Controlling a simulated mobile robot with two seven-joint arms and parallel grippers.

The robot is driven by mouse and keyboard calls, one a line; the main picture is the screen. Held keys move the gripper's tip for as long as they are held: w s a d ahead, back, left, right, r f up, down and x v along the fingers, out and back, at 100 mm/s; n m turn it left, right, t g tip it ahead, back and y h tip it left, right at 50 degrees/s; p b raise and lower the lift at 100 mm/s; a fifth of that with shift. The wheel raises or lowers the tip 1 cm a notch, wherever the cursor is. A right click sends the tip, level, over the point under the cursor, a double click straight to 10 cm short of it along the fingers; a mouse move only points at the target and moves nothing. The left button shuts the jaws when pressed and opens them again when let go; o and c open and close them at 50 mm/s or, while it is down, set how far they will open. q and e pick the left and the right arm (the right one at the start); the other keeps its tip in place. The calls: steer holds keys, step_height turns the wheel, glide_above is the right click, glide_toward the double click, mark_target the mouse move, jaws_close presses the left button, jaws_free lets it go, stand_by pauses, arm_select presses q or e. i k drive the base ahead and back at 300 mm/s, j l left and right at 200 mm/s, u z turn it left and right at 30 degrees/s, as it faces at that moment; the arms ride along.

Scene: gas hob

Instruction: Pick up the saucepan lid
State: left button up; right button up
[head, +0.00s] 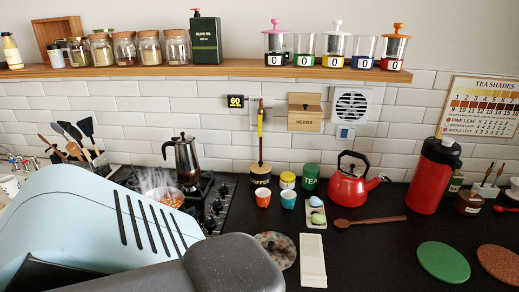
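A round, mottled see-through disc with a small dark knob, which looks like the saucepan lid (284,245), lies on the black worktop in the lower middle of the head view. Its lower left edge is close to, and may be partly covered by, a grey rounded part of my arm. A steaming pan (172,201) with orange food in it stands on the hob at the left, partly hidden by my pale blue arm part. No fingertips of either gripper show.
A white rectangular board (312,262) lies just right of the lid. Cups (263,197), a red kettle (350,186) and a wooden spoon (370,221) stand or lie behind. A moka pot (187,165) stands on the hob (216,205). Worktop is clear before the green mat (443,262).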

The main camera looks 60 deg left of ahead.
mark_target(280, 248)
steer(key=u, duration=2.65)
